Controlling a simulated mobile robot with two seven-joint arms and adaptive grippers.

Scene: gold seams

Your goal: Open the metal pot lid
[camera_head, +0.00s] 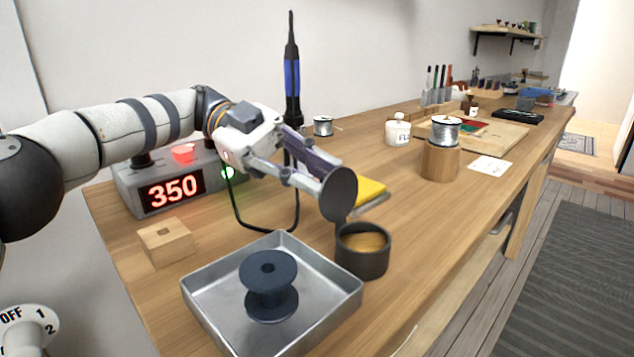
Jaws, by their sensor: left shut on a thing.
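My left gripper (318,178) comes in from the left and is shut on a dark round lid (341,194). The lid is tilted up nearly on edge, its flat face turned to the right. It is off the dark metal pot (361,262), in the air above and a little left of it. The pot stands upright on the bench with its top uncovered, and amber-coloured content shows inside. The fingers' grip on the lid is partly hidden behind the lid. My right gripper is not in view.
A metal tray (212,303) holding a dark spool (269,285) stands in front of the pot. A yellow sponge (370,189) lies behind it. A soldering station (138,190), wooden block (166,242) and upright iron (292,75) stand left and behind. Bare bench (425,215) lies right of the pot.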

